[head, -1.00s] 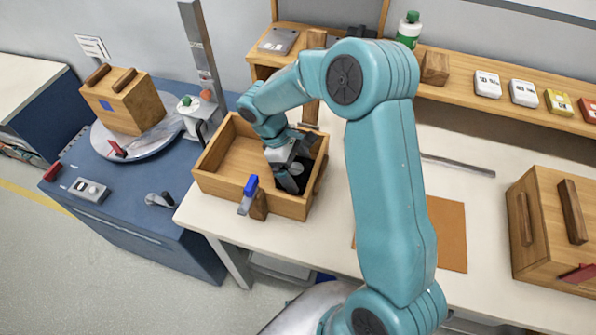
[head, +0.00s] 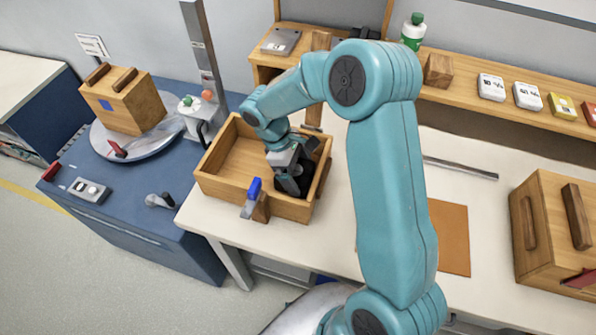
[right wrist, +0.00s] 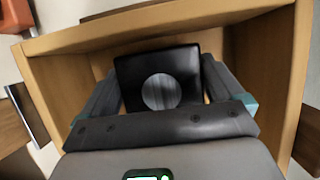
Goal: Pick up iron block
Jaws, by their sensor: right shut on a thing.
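The iron block is a black block with a grey round spot on its face, seen in the right wrist view (right wrist: 185,64). It is inside the open wooden box (head: 225,180) on the white bench. My right gripper (head: 290,184) reaches down into the right part of this box. Its two fingers stand on either side of the block and are shut on it. In the head view the block is a dark shape partly hidden by the gripper. I cannot tell whether it touches the box floor. My left gripper is not in view.
A blue-tipped clamp (head: 251,190) is on the box's front wall. A blue cabinet (head: 140,215) with a round plate (head: 165,143) and a wooden case (head: 125,103) stands left. A shelf (head: 455,75) runs behind. A larger wooden case (head: 545,210) is at right.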

